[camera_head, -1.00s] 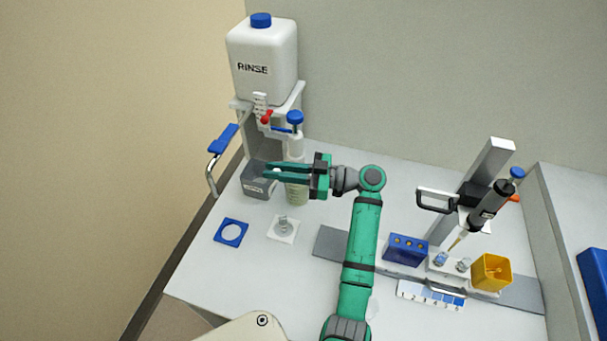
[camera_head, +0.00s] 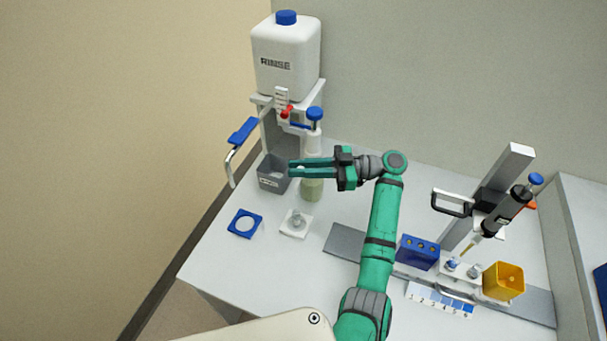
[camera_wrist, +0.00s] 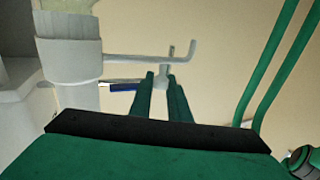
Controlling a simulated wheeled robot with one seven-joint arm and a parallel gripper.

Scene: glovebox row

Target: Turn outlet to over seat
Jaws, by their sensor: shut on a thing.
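A bottle with greenish liquid (camera_head: 311,190) stands on the bench, topped by a white dispenser with a blue cap (camera_head: 315,114). In the wrist view a pale outlet tube (camera_wrist: 140,58) juts sideways from the dispenser collar (camera_wrist: 72,60). A small upright peg (camera_wrist: 164,72) on it sits between the fingertips. My gripper (camera_head: 297,167) is shut on this peg, beside the bottle; in the head view the fingers hide most of the outlet. A white square seat (camera_head: 289,228) with a small clear vessel on it lies in front of the bottle. A blue square ring (camera_head: 245,223) lies left of it.
A grey labelled cup (camera_head: 272,176) stands left of the bottle. The RINSE tank (camera_head: 287,55) with its red tap (camera_head: 285,112) and a blue-handled lever (camera_head: 241,132) is behind. At right are a pipette stand (camera_head: 490,200), a blue rack (camera_head: 417,252) and a yellow bin (camera_head: 503,281).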

